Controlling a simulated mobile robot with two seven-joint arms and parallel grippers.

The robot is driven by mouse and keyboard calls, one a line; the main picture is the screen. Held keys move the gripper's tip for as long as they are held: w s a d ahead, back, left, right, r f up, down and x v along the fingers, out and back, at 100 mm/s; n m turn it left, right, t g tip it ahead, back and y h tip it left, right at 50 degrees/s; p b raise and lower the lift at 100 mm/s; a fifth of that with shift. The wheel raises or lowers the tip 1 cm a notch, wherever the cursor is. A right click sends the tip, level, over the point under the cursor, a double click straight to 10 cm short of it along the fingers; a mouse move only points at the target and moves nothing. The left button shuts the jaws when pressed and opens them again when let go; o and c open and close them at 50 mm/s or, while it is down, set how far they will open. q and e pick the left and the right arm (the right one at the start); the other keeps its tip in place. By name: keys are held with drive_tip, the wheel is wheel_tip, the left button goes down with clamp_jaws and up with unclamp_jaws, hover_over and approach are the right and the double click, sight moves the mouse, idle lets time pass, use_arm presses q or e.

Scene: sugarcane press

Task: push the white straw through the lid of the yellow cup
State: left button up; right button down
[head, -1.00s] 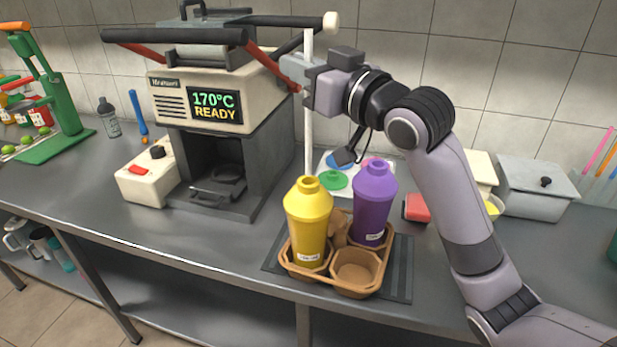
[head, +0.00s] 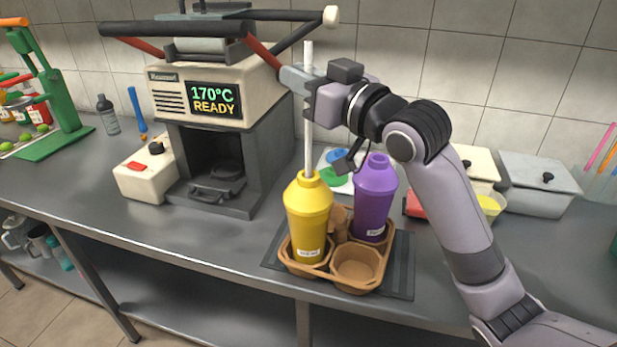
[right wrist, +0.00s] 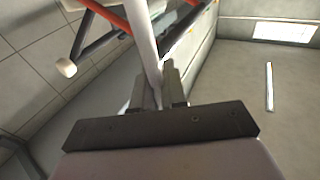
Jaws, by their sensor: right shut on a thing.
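The yellow cup (head: 308,215) with its yellow lid stands upright in a compartment of the brown cup carrier (head: 320,278). My right gripper (head: 297,82) is shut on the white straw (head: 308,135), above the cup. The straw stands nearly vertical, and its lower end meets the opening at the top of the yellow lid. I cannot tell how far it goes in. In the right wrist view the straw (right wrist: 143,45) runs up between the two fingers. My left gripper is not in view.
A purple cup (head: 375,195) stands close to the right of the yellow one in the carrier. The press machine (head: 205,105) with its long handles stands at the left, its handle near my right gripper.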

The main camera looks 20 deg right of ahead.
sight(311, 158)
drive_tip(key=shift+f+b, duration=2)
drive_tip(key=shift+f, duration=1.9)
drive_tip(key=shift+f+b, duration=0.55)
drive_tip(key=shift+f, duration=0.5)
drive_tip(key=shift+f+b, duration=0.65)
drive_tip(key=shift+f, duration=0.65)
drive_tip(key=c, duration=1.1)
unclamp_jaws()
